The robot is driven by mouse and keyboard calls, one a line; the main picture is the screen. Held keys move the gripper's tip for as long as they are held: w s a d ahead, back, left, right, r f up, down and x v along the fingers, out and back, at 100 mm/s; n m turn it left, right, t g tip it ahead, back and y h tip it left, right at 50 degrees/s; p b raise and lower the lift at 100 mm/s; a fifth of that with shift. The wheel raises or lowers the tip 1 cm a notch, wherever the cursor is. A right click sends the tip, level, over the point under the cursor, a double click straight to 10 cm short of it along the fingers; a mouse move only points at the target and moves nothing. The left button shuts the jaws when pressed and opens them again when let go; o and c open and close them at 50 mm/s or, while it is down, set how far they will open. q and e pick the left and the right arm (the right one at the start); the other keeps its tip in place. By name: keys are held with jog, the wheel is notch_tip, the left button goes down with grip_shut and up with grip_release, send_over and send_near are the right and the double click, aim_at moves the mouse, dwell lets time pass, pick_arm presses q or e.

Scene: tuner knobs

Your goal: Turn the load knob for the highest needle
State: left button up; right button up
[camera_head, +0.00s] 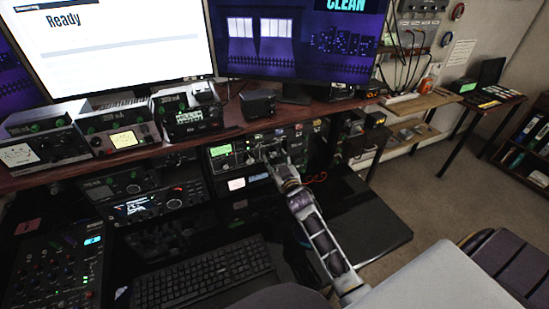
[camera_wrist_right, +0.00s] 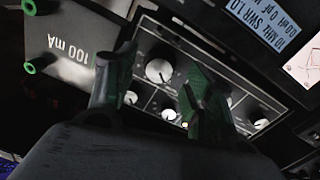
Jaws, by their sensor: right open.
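The black tuner panel with pale knobs (camera_wrist_right: 170,30) fills the middle of the right wrist view; the head view shows its front (camera_head: 232,156) under the wooden shelf. A large pale knob (camera_wrist_right: 158,71) appears between my right gripper's fingertips (camera_wrist_right: 160,62). The fingers look apart, and I cannot tell whether they touch it. Smaller knobs (camera_wrist_right: 168,114) sit below it. Knob labels are not readable, so I cannot tell which is the load knob. A white-faced meter (camera_wrist_right: 304,66) is partly cut off at right; its needle is unclear. In the head view my right gripper (camera_head: 274,160) reaches the panel. My left gripper is out of view.
A label strip reading "10 MHz SWR 1.0" (camera_wrist_right: 262,22) is beside the panel. Other radio boxes (camera_head: 122,133) line the shelf, with more gear (camera_head: 150,200) below. A keyboard (camera_head: 203,275) lies on the desk. The black desktop at right (camera_head: 375,225) is clear.

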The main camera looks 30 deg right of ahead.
jog(key=shift+w+d, duration=0.1)
jog(key=shift+w, duration=0.7)
jog(key=shift+c, duration=0.2)
jog(key=c, duration=1)
